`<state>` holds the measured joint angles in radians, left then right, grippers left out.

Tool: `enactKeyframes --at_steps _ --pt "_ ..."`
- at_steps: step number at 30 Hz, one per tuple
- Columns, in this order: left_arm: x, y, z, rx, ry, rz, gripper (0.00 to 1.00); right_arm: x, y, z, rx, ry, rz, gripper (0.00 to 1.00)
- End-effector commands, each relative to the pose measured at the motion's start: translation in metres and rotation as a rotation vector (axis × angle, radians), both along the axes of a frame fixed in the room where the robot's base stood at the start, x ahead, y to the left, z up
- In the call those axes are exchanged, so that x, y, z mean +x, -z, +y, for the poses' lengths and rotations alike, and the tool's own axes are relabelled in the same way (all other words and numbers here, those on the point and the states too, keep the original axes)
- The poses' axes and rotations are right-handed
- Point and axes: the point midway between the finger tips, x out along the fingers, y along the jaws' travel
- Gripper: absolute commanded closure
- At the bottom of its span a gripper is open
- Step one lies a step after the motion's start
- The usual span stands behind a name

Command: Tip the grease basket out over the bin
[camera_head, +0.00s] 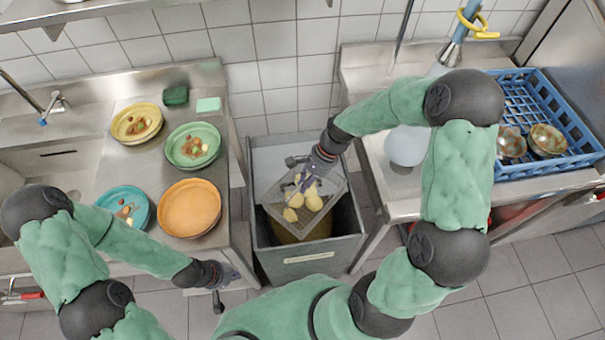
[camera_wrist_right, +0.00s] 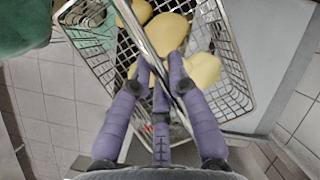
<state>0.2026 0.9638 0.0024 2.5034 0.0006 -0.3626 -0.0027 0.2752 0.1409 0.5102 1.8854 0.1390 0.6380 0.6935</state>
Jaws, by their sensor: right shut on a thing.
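The grease basket (camera_head: 338,184) is a wire mesh basket held over the open grey bin (camera_head: 308,262). Several yellow lumps (camera_head: 313,198) are in it; they also show in the right wrist view (camera_wrist_right: 165,32). My right gripper (camera_head: 305,180) is shut on the basket, its purple fingers (camera_wrist_right: 160,90) around the basket's bar in the wrist view. I cannot tell how far the basket is tilted. The bin holds something brownish, partly hidden by the basket. My left gripper (camera_head: 232,278) is low at the front edge of the left counter, apart from the bin; its fingers are too small to read.
On the right counter stand a pale round bowl (camera_head: 406,146) and a blue rack (camera_head: 575,135) with bowls. Counters flank the bin closely.

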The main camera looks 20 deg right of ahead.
Motion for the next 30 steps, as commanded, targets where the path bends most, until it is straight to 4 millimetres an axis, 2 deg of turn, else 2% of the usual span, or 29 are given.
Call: enactKeyframes --at_steps 8,13,20,24,30 --pt "0.000 -0.001 0.000 0.000 0.000 0.001 1.00 0.000 0.000 0.000 -0.006 -0.001 -0.003 1.00" --pt "0.000 -0.009 0.000 0.000 0.000 0.000 1.00 -0.003 0.007 0.007 -0.088 -0.007 -0.042 1.00" --pt "0.000 -0.010 0.000 0.000 0.000 0.000 1.00 -0.004 0.018 0.012 -0.185 -0.005 -0.093 1.00" --pt "0.000 0.011 0.000 0.000 0.000 0.000 1.00 -0.005 0.028 0.014 -0.233 -0.007 -0.114 1.00" --pt "0.000 0.018 0.000 0.000 0.000 0.000 1.00 -0.005 0.029 0.015 -0.270 -0.002 -0.133 1.00"
